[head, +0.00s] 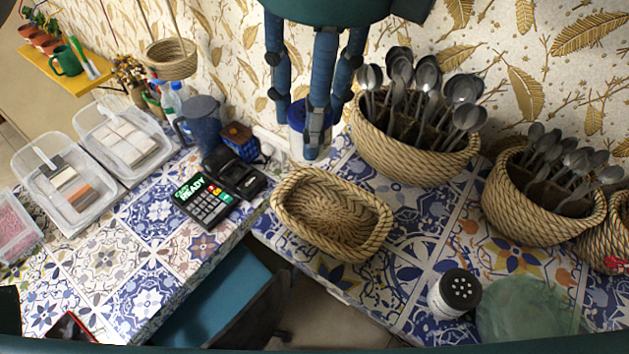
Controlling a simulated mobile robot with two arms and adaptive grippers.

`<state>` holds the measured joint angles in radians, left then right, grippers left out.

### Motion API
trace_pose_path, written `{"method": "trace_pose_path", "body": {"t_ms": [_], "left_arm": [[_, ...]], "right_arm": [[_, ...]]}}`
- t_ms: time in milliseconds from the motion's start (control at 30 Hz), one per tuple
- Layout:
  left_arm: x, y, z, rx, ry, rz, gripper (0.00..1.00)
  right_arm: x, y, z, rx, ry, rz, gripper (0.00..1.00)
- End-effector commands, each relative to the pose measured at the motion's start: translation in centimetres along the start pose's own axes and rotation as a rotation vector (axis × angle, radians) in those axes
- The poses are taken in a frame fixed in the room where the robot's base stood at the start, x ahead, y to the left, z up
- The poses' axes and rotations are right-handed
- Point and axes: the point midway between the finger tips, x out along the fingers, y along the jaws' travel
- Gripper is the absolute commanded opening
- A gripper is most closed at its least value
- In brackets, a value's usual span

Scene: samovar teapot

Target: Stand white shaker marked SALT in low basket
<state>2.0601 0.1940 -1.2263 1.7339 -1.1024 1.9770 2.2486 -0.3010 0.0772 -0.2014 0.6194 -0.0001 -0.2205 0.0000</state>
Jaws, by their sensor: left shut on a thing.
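The low woven basket (288,196) sits on the patterned tile counter in the middle and looks empty inside. My left gripper (316,130) reaches down from the top, just behind the basket, with its blue fingers shut around a white container with a blue lid (299,146). The fingers hide much of this container, and no marking on it can be read. Another white shaker (446,299) with a black holed lid stands at the front right; its label cannot be read from here. My right gripper is not in view.
Big rope baskets of spoons (400,150) (530,205) stand behind and right of the low basket. A card terminal (206,198) stands to its left. A green translucent round thing (525,312) lies beside the black-lidded shaker. Clear tubs (65,190) stand at left.

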Motion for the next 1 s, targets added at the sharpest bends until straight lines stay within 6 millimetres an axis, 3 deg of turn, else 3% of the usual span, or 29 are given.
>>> {"method": "trace_pose_path", "body": {"t_ms": [100, 300, 467, 733, 1000], "left_arm": [[2.8, 0.1, -0.4, 0.006, 0.002, 0.004, 0.07], [6.5, 0.0, -0.9, 0.002, 0.001, 0.001, 0.07], [7.7, -0.1, -1.1, 0.001, 0.0, -0.001, 0.07], [11.3, -0.1, -1.6, 0.002, 0.001, 0.0, 0.07], [11.7, -0.1, -1.6, 0.002, 0.0, -0.002, 0.07]], "right_arm": [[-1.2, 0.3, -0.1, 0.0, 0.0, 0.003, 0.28], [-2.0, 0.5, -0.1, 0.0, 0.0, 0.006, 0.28], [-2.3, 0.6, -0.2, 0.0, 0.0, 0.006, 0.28], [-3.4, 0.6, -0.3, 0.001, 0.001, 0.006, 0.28], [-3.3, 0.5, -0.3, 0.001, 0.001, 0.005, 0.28]]}}
